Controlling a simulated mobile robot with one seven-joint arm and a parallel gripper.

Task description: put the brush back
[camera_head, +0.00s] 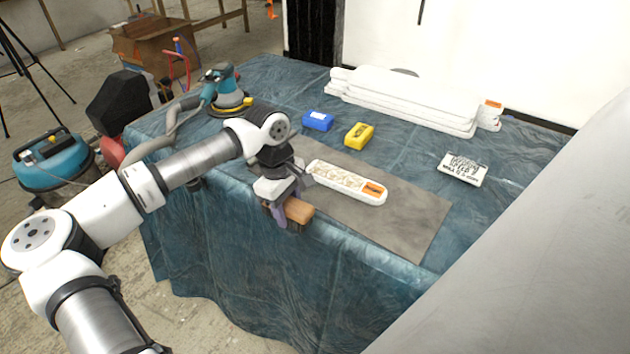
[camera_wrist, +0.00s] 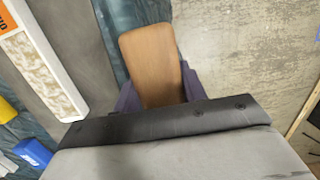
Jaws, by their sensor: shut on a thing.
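A brown wooden block, which I take to be the brush (camera_head: 299,213), is held in my gripper (camera_head: 284,209) at the front edge of the covered table. In the wrist view the brush (camera_wrist: 150,60) shows a smooth, flat wooden face between the two purple fingers of my gripper (camera_wrist: 160,94). My gripper is shut on it. No bristles show in either view. The held brush overlaps the table's edge in the picture; whether it touches the cloth I cannot tell.
A long white tray with beige filling and an orange label (camera_head: 372,191) lies on a grey mat (camera_head: 415,217). Blue (camera_head: 317,121) and yellow (camera_head: 359,135) blocks, a white lettered block (camera_head: 463,168), stacked white slabs (camera_head: 405,100) and a sander (camera_head: 226,88) share the table. The mat's right part is clear.

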